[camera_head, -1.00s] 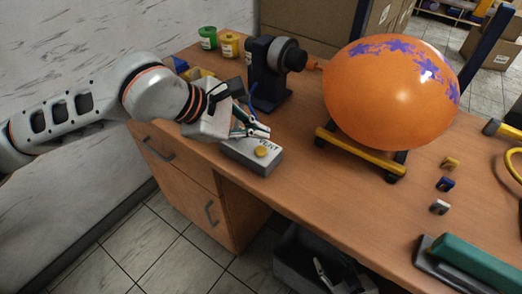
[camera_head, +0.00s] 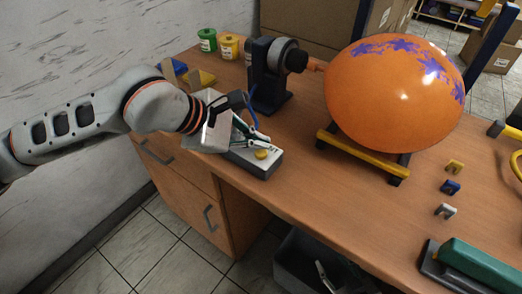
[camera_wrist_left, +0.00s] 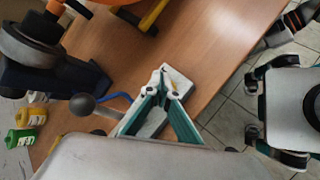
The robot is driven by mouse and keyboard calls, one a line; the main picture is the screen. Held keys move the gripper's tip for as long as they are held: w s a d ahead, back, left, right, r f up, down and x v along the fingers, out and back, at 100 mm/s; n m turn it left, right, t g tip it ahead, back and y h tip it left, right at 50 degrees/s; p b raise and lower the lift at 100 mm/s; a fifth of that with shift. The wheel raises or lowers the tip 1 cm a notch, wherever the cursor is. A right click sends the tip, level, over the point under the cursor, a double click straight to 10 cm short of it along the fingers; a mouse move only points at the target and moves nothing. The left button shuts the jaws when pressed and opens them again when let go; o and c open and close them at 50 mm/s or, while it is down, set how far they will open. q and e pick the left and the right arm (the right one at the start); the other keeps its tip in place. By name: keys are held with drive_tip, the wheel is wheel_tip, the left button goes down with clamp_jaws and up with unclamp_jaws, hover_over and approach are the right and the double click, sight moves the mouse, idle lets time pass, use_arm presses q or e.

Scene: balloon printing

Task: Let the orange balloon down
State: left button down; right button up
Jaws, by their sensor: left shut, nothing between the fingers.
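The orange balloon (camera_head: 385,105), printed with purple stars, is large and round. It rests above a yellow-and-black cradle (camera_head: 362,152), its neck on the nozzle of a dark inflator (camera_head: 268,78). A grey vent box (camera_head: 258,165) with a yellow button (camera_head: 261,155) stands left of the cradle. My left gripper (camera_head: 264,142) is shut and empty, its tips over the vent box just behind the button; I cannot tell whether they touch the box. The wrist view shows the closed fingers (camera_wrist_left: 163,72) over the box's pale top (camera_wrist_left: 178,82).
Green (camera_head: 207,40) and yellow (camera_head: 229,46) pots stand at the back left. Small clips (camera_head: 451,187) and a green-handled tool (camera_head: 480,265) lie at the right. A grey bin (camera_head: 300,262) is below the table's front edge. The tabletop between box and clips is clear.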

drive_tip(key=shift+s+f, duration=0.15)
drive_tip(key=shift+s, duration=0.15)
idle(0.4)
use_arm(q)
drive_tip(key=shift+f, duration=0.45)
use_arm(e)
drive_tip(key=shift+w+d+f, duration=0.1)
drive_tip(key=shift+w+f, duration=0.05)
drive_tip(key=shift+f, duration=0.15)
use_arm(q)
drive_tip(key=shift+f+b, duration=0.5)
use_arm(e)
drive_tip(key=shift+s+f, duration=0.4)
drive_tip(key=shift+f, duration=0.05)
drive_tip(key=shift+w+r, duration=0.15)
drive_tip(key=shift+w, duration=0.1)
drive_tip(key=shift+s, duration=0.25)
idle(0.8)
drive_tip(key=shift+w, duration=0.25)
idle(0.6)
